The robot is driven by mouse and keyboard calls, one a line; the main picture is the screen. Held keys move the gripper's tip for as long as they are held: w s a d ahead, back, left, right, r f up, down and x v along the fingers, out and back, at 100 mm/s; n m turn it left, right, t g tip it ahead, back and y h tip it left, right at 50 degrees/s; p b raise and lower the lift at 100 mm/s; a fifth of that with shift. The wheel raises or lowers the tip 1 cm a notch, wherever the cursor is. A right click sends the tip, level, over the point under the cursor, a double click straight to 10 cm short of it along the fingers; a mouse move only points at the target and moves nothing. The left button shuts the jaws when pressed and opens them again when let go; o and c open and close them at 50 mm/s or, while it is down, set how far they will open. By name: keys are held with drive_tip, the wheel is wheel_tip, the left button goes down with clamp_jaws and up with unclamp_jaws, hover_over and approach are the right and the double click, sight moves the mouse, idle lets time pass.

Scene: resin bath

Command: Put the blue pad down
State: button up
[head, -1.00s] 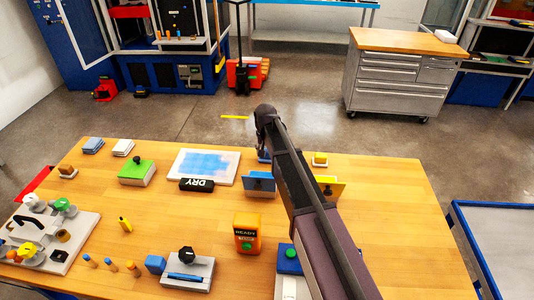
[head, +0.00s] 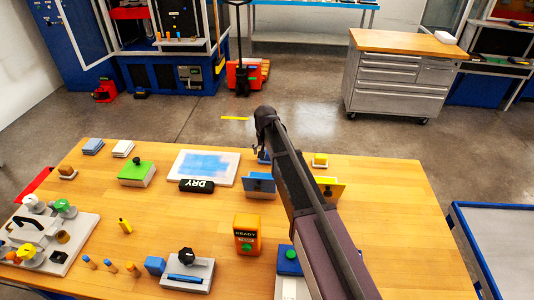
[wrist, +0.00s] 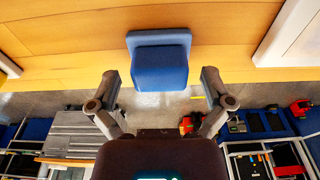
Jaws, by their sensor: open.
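The blue pad (wrist: 160,62) is a blue block with a wider, flat blue plate at its table side. In the wrist view it lies between the two fingers of my gripper (wrist: 159,79), which are spread wide with a gap on each side of it. The pad is at the edge of the wooden table (wrist: 90,30). In the head view only a sliver of blue (head: 263,155) shows at the far table edge, beside my gripper (head: 259,146); my arm hides the rest. Whether the pad rests fully on the table is hard to tell.
A white panel with a blue patch (head: 230,165) and a black DRY label (head: 197,186) lies left of my gripper. A blue holder (head: 260,188) and a yellow one (head: 333,190) stand nearer. Bare table lies at the right (head: 400,220).

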sight(342, 185)
wheel_tip(342, 185, up, 12)
drive_tip(key=s+p, duration=0.1)
drive_tip(key=p, duration=1.1)
drive_tip(key=shift+s, duration=0.25)
drive_tip(key=shift+d, duration=0.1)
idle(0.5)
drive_tip(key=shift+g, duration=0.7)
drive_tip(key=s+d, duration=0.7)
drive_tip(key=s, duration=0.1)
drive_tip(key=s+d, duration=1.6)
drive_tip(key=shift+s, duration=0.2)
drive_tip(key=shift+w, duration=0.1)
